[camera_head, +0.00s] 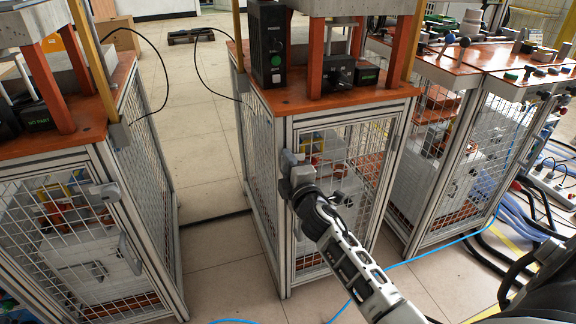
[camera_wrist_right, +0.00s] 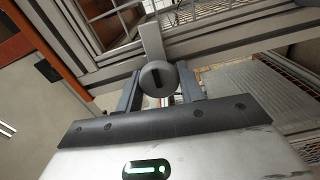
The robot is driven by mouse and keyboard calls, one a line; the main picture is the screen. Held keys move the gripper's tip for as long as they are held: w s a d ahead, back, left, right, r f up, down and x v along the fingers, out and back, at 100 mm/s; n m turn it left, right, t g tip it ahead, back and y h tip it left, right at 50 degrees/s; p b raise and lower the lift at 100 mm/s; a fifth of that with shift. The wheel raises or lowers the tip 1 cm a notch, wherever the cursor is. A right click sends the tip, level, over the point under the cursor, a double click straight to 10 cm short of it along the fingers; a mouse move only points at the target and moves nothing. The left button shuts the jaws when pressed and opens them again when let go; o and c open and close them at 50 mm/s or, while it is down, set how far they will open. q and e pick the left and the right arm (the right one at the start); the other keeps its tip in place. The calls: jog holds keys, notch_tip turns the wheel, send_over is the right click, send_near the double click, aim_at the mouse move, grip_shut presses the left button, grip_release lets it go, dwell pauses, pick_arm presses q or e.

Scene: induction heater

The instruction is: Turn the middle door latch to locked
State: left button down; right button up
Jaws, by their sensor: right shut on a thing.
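The middle cabinet's mesh door (camera_head: 340,200) is closed against its frame in the head view. Its grey latch (camera_head: 289,160) sits on the upper left of the door frame, partly covered by my gripper. My right gripper (camera_head: 297,178) reaches it from the lower right and is shut on it. A grey bar runs from the knob up onto the frame. My left gripper is not in view.
A left cabinet (camera_head: 85,235) with its own grey latch (camera_head: 104,192) and a right cabinet (camera_head: 465,150) flank the middle one. A blue hose (camera_head: 425,254) lies on the floor by the middle cabinet. Tiled floor is clear between the left and middle cabinets.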

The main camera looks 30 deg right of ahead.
jog(key=shift+n, duration=0.6)
jog(key=o, duration=0.9)
jog(key=shift+s, duration=0.1)
jog(key=v, duration=1.6)
